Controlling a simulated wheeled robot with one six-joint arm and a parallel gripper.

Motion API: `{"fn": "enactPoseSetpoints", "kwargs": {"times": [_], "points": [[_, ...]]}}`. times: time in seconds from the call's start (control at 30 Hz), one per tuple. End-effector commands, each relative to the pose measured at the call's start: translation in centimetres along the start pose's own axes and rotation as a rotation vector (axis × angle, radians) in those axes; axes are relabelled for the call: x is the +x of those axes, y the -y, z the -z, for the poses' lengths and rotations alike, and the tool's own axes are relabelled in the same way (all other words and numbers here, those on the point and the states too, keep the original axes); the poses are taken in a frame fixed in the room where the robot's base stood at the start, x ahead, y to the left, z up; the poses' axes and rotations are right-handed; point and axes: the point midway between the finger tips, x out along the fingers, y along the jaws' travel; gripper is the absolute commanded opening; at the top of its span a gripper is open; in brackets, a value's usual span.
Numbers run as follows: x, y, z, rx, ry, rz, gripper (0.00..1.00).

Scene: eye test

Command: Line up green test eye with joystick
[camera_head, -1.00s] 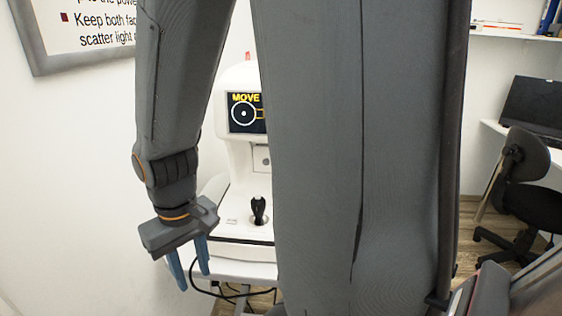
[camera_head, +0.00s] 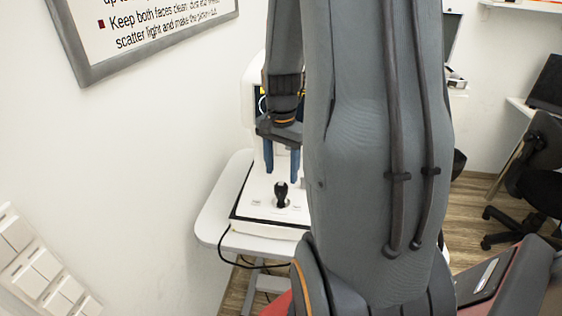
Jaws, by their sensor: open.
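The white eye test machine (camera_head: 247,95) stands on a small white table (camera_head: 213,215), partly hidden behind my arm. Only a sliver of its dark screen (camera_head: 259,104) shows, with a bit of yellow and part of a ring; no green eye is visible. The black joystick (camera_head: 281,193) stands upright on the machine's white base. My gripper (camera_head: 282,178) points down with its two blue fingers apart and empty. In the picture its fingertips are just above the joystick's top; I cannot tell how far apart they are in depth.
A framed sign (camera_head: 150,30) hangs on the left wall. White wall panels (camera_head: 40,270) are at lower left. A dark office chair (camera_head: 535,165) and a desk with a laptop (camera_head: 548,95) are at right. A black cable (camera_head: 232,262) hangs below the table.

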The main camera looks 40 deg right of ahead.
Motion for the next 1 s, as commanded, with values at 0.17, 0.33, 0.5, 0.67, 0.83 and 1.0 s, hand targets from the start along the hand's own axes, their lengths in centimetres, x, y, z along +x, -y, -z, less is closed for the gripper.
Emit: {"fn": "enactPoseSetpoints", "kwargs": {"times": [0.17,0.33,0.5,0.67,0.83,1.0], "points": [[2.6,-0.1,-0.2,-0.004,0.004,-0.004,0.53],[4.8,0.0,-0.3,-0.006,0.003,-0.003,0.53],[6.2,0.0,-0.2,-0.007,0.002,-0.002,0.53],[6.7,0.0,-0.2,-0.007,0.0,0.0,0.53],[6.7,0.1,-0.2,-0.007,0.0,0.0,0.53],[6.7,0.0,-0.2,-0.007,0.0,0.0,0.34]]}}
